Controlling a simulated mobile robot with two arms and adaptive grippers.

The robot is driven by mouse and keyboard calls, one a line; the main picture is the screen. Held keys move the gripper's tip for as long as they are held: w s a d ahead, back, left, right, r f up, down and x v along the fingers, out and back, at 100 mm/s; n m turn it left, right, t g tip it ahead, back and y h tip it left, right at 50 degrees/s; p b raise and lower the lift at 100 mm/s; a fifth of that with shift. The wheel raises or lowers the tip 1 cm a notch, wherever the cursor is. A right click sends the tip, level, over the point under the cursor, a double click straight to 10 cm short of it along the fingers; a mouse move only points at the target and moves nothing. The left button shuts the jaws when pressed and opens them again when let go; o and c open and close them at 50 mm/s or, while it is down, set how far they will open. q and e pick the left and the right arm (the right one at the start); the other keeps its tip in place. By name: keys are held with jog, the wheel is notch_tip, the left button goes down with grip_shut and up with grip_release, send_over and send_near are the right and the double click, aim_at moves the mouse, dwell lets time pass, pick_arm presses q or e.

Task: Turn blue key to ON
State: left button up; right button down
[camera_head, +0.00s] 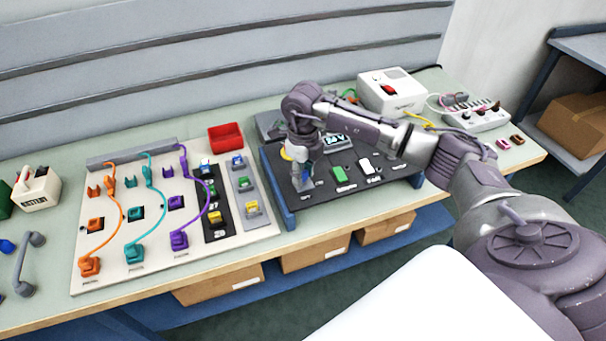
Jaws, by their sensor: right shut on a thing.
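A dark panel (320,196) with blue side supports sits on the bench at the middle. My right gripper (304,184) reaches down onto its left part, fingers pointing down. The gripper is shut on the blue key, of which only a small blue patch (307,171) shows between the fingers. The key's angle and its ON mark are hidden or too small to read. A green key-like piece (340,174) and a white one (366,166) stand on the panel to the right. My left gripper is out of view.
A white board (135,263) with orange, teal and purple cables lies to the left. A red bin (225,138) stands behind. A white box (391,93) and a white control strip (470,115) are at the back right. Cardboard boxes (315,255) sit below the bench.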

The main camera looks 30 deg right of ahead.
aim_at(303, 173)
jog(key=shift+m, duration=0.4)
jog(key=c, duration=0.8)
grip_release()
jog(key=shift+o, duration=0.2)
notch_tip(303, 173, up, 12)
